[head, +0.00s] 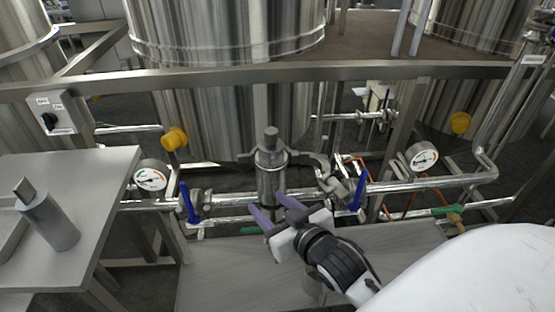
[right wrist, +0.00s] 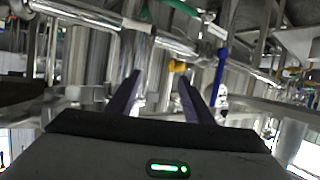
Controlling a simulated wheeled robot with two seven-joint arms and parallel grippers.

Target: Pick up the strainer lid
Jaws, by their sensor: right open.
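The strainer (head: 271,183) is an upright steel cylinder in the pipe line at the middle of the head view. Its lid (head: 271,152) sits on top, with a short cylindrical knob standing up. A clamp with a side arm (head: 307,158) shows at the lid's level, to its right. My right gripper (head: 266,205) is open and empty, its purple fingers in front of and below the lid, by the lower strainer body. In the right wrist view the fingers (right wrist: 157,92) are apart, with blurred steel pipework beyond; I cannot make out the lid there. My left gripper is not in view.
Blue-handled valves (head: 187,203) flank the strainer, the other (head: 359,193) close to my right gripper. Pressure gauges (head: 150,179) and (head: 422,156) stand farther out. A grey table (head: 100,182) at left holds a steel cylinder (head: 50,222). A frame rail (head: 230,75) crosses behind.

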